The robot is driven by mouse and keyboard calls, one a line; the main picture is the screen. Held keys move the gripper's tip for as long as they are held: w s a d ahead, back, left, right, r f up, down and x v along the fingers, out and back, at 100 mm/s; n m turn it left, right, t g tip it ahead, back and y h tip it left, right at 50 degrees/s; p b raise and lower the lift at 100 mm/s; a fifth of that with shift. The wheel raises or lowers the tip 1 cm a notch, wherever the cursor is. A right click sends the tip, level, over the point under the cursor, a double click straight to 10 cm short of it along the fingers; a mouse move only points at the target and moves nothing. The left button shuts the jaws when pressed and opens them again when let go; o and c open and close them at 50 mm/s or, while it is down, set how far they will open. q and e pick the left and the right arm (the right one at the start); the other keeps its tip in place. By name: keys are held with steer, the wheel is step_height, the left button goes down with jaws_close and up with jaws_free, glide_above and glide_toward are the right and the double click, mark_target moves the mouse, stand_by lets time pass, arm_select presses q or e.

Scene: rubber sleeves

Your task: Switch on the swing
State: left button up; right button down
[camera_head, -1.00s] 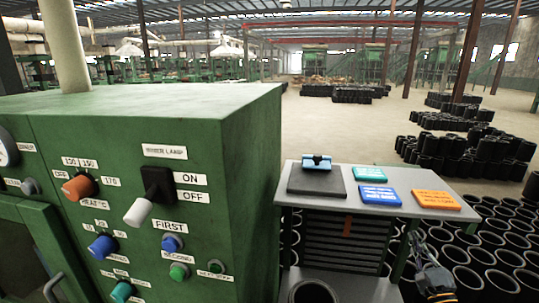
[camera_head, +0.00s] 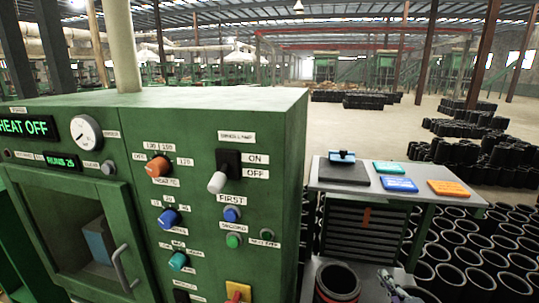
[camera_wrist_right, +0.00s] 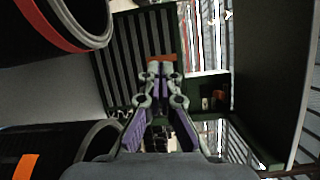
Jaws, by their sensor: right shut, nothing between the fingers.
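The green machine (camera_head: 255,200) stands at the left. On its front panel is a black switch (camera_head: 229,161) with a white-tipped handle (camera_head: 217,182) that points down toward me. Beside it are an ON label (camera_head: 256,159) and, below that, an OFF label (camera_head: 256,174); the label above it is too small to read surely. My right gripper (camera_head: 402,291) is low at the bottom edge, right of the machine and apart from the switch. In the right wrist view its fingers (camera_wrist_right: 160,68) are together and empty. My left gripper is not in view.
The panel also has an orange knob (camera_head: 158,167), blue and green buttons and a door handle (camera_head: 122,268). A grey table (camera_head: 440,198) with coloured plates stands right of the machine. A black sleeve (camera_head: 338,281) stands below it, and many sleeves (camera_head: 470,254) cover the floor at right.

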steer(key=s+a+f+n+g, duration=0.7)
steer(key=s+a+f+n, duration=0.2)
steer(key=s+a+n, duration=0.15)
steer(key=s+d+f+n+g+h, duration=0.1)
steer(key=s+n+g+h, duration=0.1)
steer(key=s+n+g, duration=0.45)
steer(key=s+d+f+n+g+h, duration=0.1)
steer(key=s+f+n, duration=0.15)
steer(key=s, duration=0.65)
step_height(320, 180, down, 24)
steer(key=s+d+b, duration=0.1)
steer(key=s+d, duration=0.1)
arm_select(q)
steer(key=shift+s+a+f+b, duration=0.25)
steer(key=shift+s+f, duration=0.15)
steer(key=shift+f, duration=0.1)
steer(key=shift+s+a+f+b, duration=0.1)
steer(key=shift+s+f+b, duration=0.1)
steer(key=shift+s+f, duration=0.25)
arm_select(e)
steer(key=s+d+f+g, duration=0.1)
steer(key=s+f+g, duration=0.1)
steer(key=s+f, duration=1.7)
steer(key=shift+d, duration=0.2)
